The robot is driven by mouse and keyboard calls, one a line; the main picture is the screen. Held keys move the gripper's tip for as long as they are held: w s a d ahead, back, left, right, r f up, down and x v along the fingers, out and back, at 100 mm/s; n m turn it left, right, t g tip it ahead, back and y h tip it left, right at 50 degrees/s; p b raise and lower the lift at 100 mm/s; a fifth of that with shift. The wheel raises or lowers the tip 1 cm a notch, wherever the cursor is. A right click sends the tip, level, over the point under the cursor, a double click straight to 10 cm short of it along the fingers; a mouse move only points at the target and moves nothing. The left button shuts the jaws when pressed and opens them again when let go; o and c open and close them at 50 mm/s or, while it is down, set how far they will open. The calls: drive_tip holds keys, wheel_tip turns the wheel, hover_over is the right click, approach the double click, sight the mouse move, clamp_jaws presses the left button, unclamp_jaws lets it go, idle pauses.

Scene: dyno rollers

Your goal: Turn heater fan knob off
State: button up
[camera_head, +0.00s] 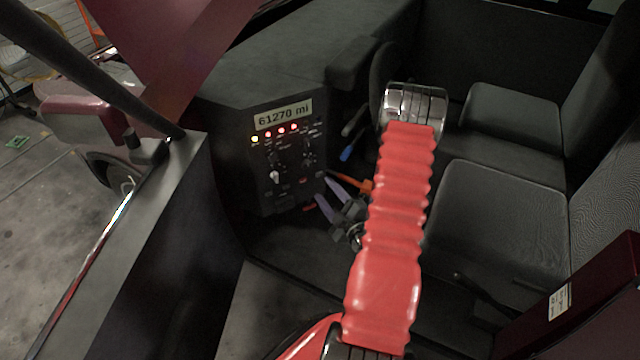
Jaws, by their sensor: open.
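The dark control panel (262,190) stands left of centre inside the vehicle. It carries several small dark knobs, and one light-tipped knob (274,177) at its lower left. The labels are too small to read, so I cannot tell which is the heater fan knob or how it is set. My gripper (322,185) is to the right of the panel's lower part, its two purple-grey fingers spread and pointing toward the panel. It looks empty. I cannot tell its exact distance from the panel. My red-sleeved arm hides the area behind it.
A display (283,114) reading "61270 mi" and a row of lit lamps top the panel. A blue-tipped lever (347,153) and an orange part (352,183) are near my gripper. Dark seats (495,215) fill the right. The open door (150,240) is at left.

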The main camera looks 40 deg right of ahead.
drive_tip(key=shift+v, duration=1.1)
